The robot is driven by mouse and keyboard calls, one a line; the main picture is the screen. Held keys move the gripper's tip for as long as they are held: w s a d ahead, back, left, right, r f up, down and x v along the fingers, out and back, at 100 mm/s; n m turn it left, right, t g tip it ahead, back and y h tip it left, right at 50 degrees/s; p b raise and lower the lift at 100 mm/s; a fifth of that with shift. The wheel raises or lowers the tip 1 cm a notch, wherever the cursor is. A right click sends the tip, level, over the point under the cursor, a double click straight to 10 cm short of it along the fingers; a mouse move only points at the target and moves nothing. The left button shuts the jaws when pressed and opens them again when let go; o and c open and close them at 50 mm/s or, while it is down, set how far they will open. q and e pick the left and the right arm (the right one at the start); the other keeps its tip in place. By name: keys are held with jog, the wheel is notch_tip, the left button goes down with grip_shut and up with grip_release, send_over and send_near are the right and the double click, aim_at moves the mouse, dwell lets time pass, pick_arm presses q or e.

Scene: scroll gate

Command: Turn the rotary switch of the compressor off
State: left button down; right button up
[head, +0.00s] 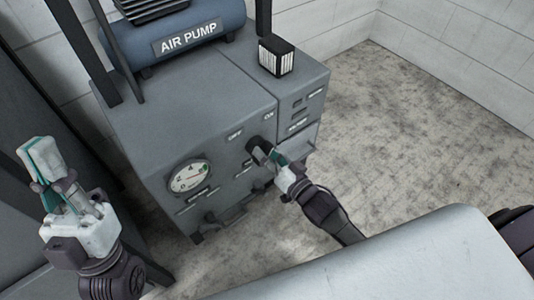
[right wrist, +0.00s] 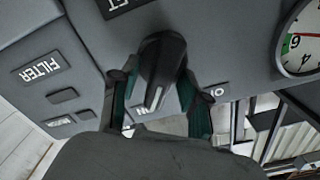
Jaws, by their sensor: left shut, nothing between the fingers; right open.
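The compressor (head: 190,120) is a grey cabinet with a blue tank marked AIR PUMP on top. Its rotary switch (head: 257,150) is a black knob on the front panel, near the OFF and ON labels. In the right wrist view the knob (right wrist: 162,65) shows a pale line on its end. My right gripper (head: 272,160) is at the knob, open, with one finger on each side of it in the right wrist view (right wrist: 158,100). Whether the fingers touch it I cannot tell. My left gripper (head: 40,165) is shut and empty at the far left, away from the panel.
A round pressure gauge (head: 188,178) sits left of the switch on the panel. A small black and white box (head: 276,56) stands on the cabinet top. A handle (head: 225,213) juts out low on the front. The floor (head: 420,120) to the right is clear.

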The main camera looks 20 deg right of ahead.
jog(key=shift+c, duration=0.2)
grip_shut()
